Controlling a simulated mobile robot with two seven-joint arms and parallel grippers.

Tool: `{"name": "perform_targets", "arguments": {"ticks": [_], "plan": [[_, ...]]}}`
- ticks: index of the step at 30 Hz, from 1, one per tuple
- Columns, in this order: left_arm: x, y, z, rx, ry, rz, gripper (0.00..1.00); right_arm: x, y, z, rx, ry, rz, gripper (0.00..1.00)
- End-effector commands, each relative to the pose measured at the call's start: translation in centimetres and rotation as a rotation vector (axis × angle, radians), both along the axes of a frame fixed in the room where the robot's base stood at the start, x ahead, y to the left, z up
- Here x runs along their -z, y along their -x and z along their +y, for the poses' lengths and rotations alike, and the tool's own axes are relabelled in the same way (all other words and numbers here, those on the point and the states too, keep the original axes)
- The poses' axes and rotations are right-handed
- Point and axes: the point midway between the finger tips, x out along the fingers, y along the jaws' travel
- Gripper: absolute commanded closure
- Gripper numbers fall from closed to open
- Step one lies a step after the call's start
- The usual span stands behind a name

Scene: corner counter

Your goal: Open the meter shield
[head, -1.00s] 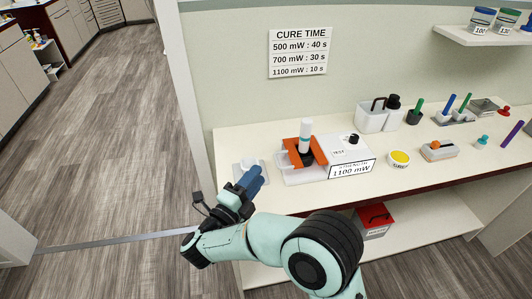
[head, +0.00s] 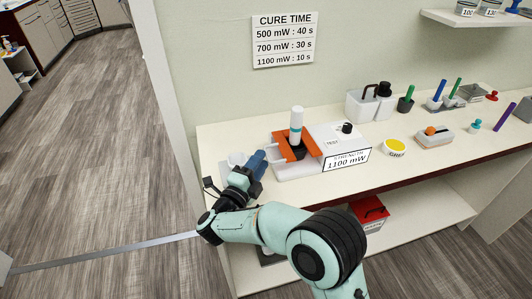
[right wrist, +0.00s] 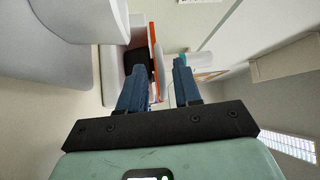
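The meter (head: 335,135) is a white box on the counter, with a sign reading 1100 mW at its front. Its orange shield (head: 308,138) surrounds a dark well where a white and teal cylinder (head: 296,122) stands upright. My right gripper (head: 258,164) is just left of the shield, with blue fingers pointing at it. In the right wrist view the fingers (right wrist: 158,72) are apart, and the orange shield (right wrist: 153,45) shows as a strip beyond and between them. I cannot tell whether they touch it. My left gripper is not in view.
A white object (head: 236,160) sits on the counter left of the meter, beside my right gripper. A yellow-topped pot (head: 395,147), a white holder (head: 368,106) and several coloured tools stand to the right. A red box (head: 370,212) is on the shelf below.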

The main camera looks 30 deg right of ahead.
Motion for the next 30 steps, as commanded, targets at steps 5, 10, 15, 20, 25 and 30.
{"name": "perform_targets", "arguments": {"ticks": [5,10,15,20,25,30], "plan": [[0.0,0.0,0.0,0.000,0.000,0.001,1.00,-0.3,-1.5,-2.4,0.002,0.000,-0.001,0.67],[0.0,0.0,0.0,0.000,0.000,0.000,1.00,-0.5,-2.2,-3.4,-0.001,0.000,0.000,0.67],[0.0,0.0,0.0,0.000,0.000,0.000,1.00,-0.5,-2.3,-3.6,-0.002,0.000,0.000,0.67],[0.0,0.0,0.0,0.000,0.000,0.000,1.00,-0.5,-2.3,-3.6,-0.001,0.000,0.000,0.73],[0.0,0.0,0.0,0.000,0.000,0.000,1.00,-0.5,-2.3,-3.6,-0.001,0.000,0.000,1.00],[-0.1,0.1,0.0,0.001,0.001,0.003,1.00,-0.6,-2.3,-3.6,-0.001,-0.001,0.003,1.00]]}}
